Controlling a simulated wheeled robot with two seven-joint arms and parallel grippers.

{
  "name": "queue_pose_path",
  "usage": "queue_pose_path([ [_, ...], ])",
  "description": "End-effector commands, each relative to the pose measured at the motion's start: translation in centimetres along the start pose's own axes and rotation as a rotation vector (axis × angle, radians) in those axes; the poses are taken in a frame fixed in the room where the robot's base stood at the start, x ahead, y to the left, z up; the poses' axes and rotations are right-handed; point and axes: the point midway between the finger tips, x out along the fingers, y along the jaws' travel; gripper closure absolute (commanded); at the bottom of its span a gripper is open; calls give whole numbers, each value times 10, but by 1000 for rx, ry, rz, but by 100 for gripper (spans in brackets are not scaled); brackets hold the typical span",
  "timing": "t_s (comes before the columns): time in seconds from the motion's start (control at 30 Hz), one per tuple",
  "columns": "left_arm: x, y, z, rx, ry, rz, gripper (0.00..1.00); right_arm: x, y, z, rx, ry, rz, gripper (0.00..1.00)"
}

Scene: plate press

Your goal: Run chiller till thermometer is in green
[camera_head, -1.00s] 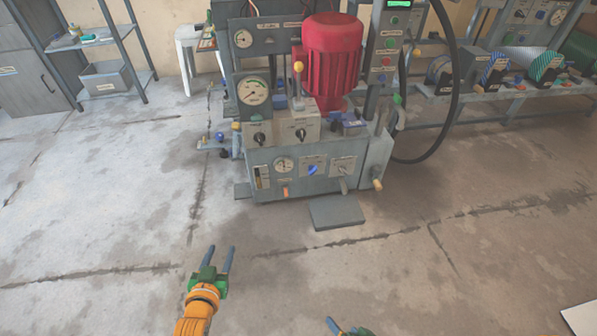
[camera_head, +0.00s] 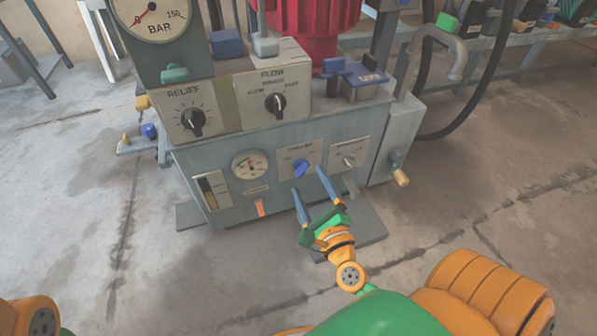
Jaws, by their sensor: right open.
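The chiller panel (camera_head: 286,152) is on the front of the grey machine and carries a blue knob (camera_head: 301,168). To its left is a small round dial (camera_head: 250,165), which seems to be the thermometer. The dial has a pale face with coloured marks, but its needle reading is too small to tell. My right gripper (camera_head: 309,181) is open, its two blue fingers pointing up at the chiller knob, one on each side of it in the picture. I cannot tell whether they touch it. My left gripper is out of view; only part of my left arm shows at the lower left.
Right of the chiller is another panel with a small lever (camera_head: 349,162). RELIEF (camera_head: 192,122) and FLOW (camera_head: 276,104) knobs sit above, with a BAR gauge (camera_head: 151,14) at the top. A crank handle (camera_head: 400,177) sticks out at the right. A plate (camera_head: 368,222) lies on the floor in front.

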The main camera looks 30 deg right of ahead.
Motion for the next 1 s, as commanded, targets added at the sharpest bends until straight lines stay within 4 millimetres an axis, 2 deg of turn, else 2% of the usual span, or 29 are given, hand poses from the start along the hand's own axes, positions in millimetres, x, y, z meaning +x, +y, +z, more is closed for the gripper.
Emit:
queue_pose_path([
  [0.1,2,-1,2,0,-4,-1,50,23,-1,2,0,-1,-2,14],
  [0.2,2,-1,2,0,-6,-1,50,35,0,1,-2,0,0,14],
  [0.47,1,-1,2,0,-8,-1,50,39,0,0,-4,0,3,14],
  [0.57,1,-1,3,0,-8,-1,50,39,0,0,-4,0,3,35],
  [0.8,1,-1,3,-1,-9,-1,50,39,1,0,-5,0,3,100],
  [1.0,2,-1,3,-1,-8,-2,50,39,0,1,-21,0,4,99],
])
